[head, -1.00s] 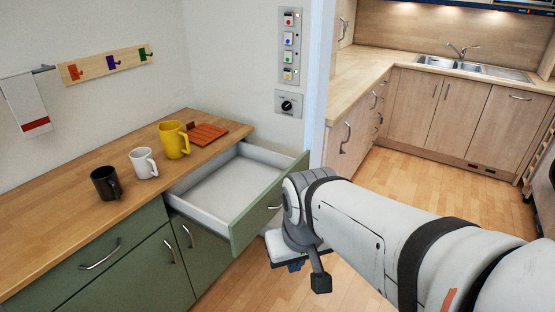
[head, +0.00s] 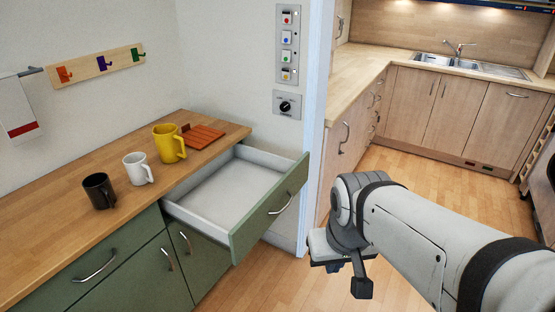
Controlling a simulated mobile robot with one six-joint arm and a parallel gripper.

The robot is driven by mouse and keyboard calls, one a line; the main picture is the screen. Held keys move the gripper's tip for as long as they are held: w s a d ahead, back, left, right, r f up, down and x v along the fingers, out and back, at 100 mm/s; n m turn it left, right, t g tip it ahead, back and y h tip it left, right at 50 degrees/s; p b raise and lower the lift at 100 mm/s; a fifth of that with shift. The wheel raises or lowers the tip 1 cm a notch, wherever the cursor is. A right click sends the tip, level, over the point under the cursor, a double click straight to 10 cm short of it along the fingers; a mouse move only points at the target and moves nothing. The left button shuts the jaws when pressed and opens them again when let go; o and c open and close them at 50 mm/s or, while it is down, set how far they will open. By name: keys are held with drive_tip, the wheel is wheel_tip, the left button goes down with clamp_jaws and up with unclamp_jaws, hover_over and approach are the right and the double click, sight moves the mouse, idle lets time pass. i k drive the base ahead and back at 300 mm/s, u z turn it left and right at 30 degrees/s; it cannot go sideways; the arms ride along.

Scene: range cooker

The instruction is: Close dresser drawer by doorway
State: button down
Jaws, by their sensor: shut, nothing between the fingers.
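The green dresser drawer (head: 268,211) by the doorway is pulled well out from under the wooden top, with its pale, empty inside showing.
A black mug (head: 98,191), a white mug (head: 137,169), a yellow mug (head: 167,144) and an orange slatted board (head: 203,136) stand on the dresser top. The doorway's white edge (head: 316,120) rises behind the drawer. Wooden floor (head: 275,275) is clear around the drawer.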

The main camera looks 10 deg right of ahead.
sight(231, 201)
drive_tip(key=i, duration=0.95)
